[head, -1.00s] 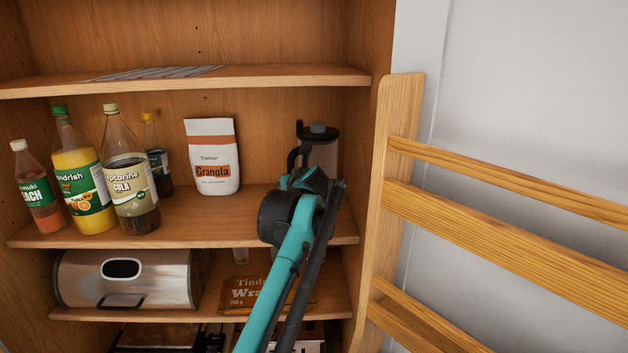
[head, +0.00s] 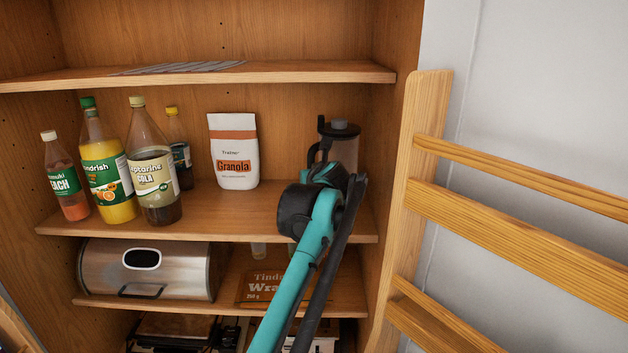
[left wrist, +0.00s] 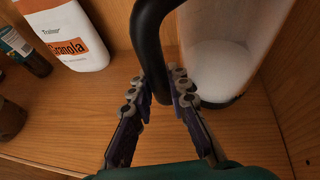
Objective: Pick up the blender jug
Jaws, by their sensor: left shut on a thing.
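The blender jug (head: 347,150) stands upright at the right end of the middle shelf, with a clear body and a dark lid. In the left wrist view its clear body (left wrist: 235,45) and curved black handle (left wrist: 148,45) are close up. My left gripper (left wrist: 163,88) is shut on the lower part of the handle, one finger on each side. In the head view my teal arm hides the grip and the jug's base. I cannot tell whether the base is touching the shelf. My right gripper is not in view.
A granola bag (head: 233,150) stands left of the jug, with several bottles (head: 104,170) further left. A shelf (head: 300,73) runs above, and the cabinet's side wall is close on the right. The open door with wooden rack bars (head: 520,232) is at right.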

